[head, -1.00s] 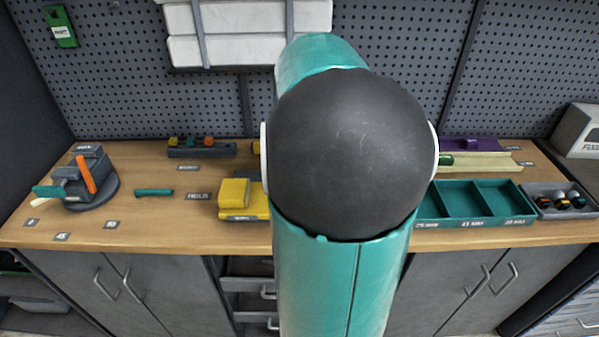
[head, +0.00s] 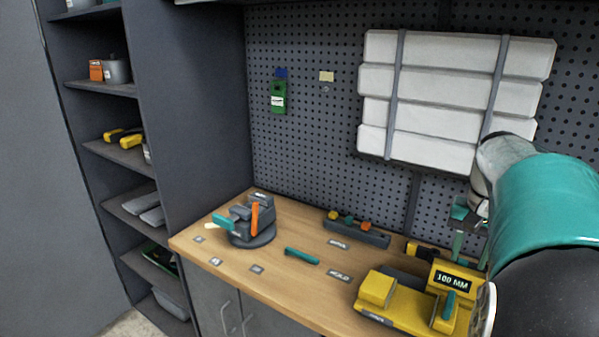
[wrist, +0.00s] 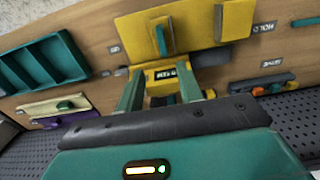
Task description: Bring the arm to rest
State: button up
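My arm enters the head view from the right edge, with its teal link and dark joint nearest. My gripper (head: 459,240) hangs above the back of the yellow gauge with a "100 MM" display (head: 452,279). In the wrist view my gripper (wrist: 160,82) has its two teal fingers spread apart. No held object shows between them; the gauge (wrist: 168,74) shows beyond, above the bench. Whether a fingertip touches the gauge cannot be told. Part of the gripper is hidden by my arm in the head view.
The wooden bench (head: 290,283) carries a grey clamp device with an orange lever (head: 250,222), a teal bar (head: 302,256) and a grey rack (head: 357,232). White wrapped panels (head: 450,100) hang on the pegboard. A teal divided tray (wrist: 45,62) shows in the wrist view.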

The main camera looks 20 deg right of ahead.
jog(key=w+a+n+t+h, duration=0.2)
jog(key=a+n, duration=0.5)
jog(key=a, duration=1.7)
jog(key=s+a+f+n+t+y, duration=0.2)
jog(key=s+a+f+n+t, duration=0.1)
jog(key=a, duration=0.6)
jog(key=shift+s+a+f+t, duration=0.2)
jog(key=shift+s+f+t, duration=0.1)
jog(key=shift+s+f, duration=0.4)
jog(key=shift+d, duration=0.15)
